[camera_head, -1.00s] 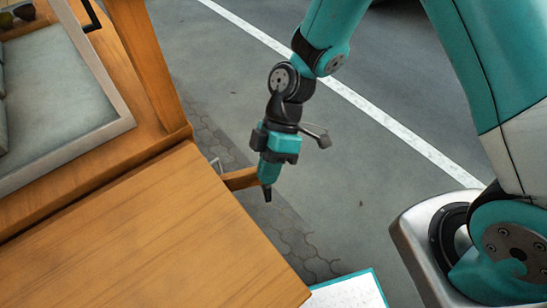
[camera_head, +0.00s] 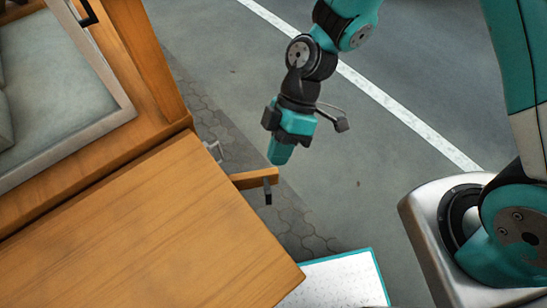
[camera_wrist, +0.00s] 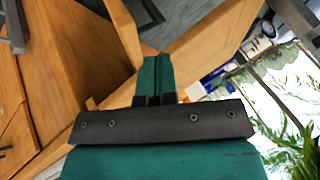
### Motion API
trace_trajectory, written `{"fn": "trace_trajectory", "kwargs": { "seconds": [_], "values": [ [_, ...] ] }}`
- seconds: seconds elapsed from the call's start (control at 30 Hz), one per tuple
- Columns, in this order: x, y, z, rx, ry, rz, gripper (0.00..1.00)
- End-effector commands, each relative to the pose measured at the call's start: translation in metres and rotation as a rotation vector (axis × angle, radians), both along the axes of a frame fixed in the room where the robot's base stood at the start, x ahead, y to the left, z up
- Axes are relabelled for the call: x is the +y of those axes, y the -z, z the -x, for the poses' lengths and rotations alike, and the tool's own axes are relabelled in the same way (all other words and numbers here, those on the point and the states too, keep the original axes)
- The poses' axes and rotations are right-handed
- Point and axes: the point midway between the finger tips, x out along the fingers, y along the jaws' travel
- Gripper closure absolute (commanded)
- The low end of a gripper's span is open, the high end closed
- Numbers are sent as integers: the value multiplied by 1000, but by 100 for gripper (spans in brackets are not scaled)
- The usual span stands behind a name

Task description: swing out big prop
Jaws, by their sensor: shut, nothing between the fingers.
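The big prop (camera_head: 252,179) is a short wooden bar in the head view. It juts out to the right from beside the edge of a wooden panel, and a small dark piece hangs at its outer end.
The wooden panel (camera_head: 160,230) fills the lower left of the head view. A grey-framed tray (camera_head: 105,115) and an upright wooden post (camera_head: 150,60) stand behind it. A small metal bracket (camera_head: 214,150) is at the panel's edge. Open pavement (camera_head: 350,140) lies to the right.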

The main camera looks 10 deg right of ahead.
Motion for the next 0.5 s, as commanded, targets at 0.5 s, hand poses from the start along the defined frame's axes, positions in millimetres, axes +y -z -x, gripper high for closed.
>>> {"fn": "trace_trajectory", "kwargs": {
  "seconds": [0.5],
  "values": [
    [2, 7, -56, 1, -16, -17, 100]
  ]
}}
